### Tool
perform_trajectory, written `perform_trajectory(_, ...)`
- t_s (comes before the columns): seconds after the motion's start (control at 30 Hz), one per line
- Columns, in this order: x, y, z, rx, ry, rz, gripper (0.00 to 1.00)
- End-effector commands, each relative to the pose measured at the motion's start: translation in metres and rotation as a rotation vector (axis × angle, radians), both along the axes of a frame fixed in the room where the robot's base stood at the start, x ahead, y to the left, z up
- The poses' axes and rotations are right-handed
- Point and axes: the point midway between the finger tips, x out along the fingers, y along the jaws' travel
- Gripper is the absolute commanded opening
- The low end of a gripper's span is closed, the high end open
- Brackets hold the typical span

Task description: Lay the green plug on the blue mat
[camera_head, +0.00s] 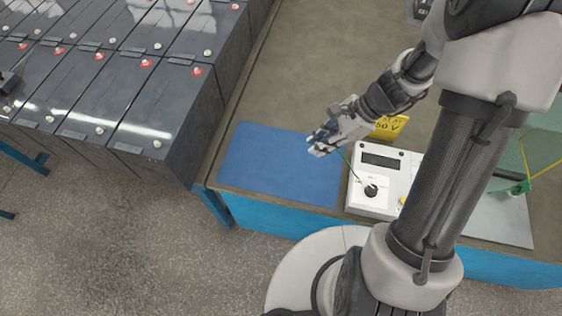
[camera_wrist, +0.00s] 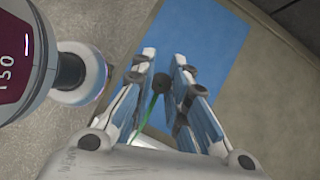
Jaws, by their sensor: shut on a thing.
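My gripper (camera_head: 318,142) is over the upper right part of the blue mat (camera_head: 265,168), above its surface. In the wrist view its fingers (camera_wrist: 163,75) are shut on the plug (camera_wrist: 161,83), which shows as a dark round end with a green lead (camera_wrist: 150,105) running back from it. The plug itself is hard to make out in the head view, where the green lead (camera_head: 349,166) runs from the gripper to the white meter. The blue mat (camera_wrist: 205,50) also shows beyond the fingertips in the wrist view.
The white meter (camera_head: 366,205) with a dial stands against the mat's right side. A yellow sign (camera_head: 388,128) stands behind it. Dark battery rows (camera_head: 150,105) lie to the left across a gap. The visible mat surface is clear. A green object (camera_head: 520,188) is at the right.

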Motion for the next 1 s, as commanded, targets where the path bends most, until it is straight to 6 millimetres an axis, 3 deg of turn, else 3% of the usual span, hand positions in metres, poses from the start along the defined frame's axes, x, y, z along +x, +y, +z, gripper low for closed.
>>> perform_trajectory(0.17,-0.004,-0.005,-0.016,0.002,0.003,-0.116,0.00)
perform_trajectory(0.63,-0.003,-0.005,-0.137,0.001,0.002,-0.111,0.00)
perform_trajectory(1.0,-0.003,-0.005,-0.171,0.001,-0.001,-0.110,0.00)
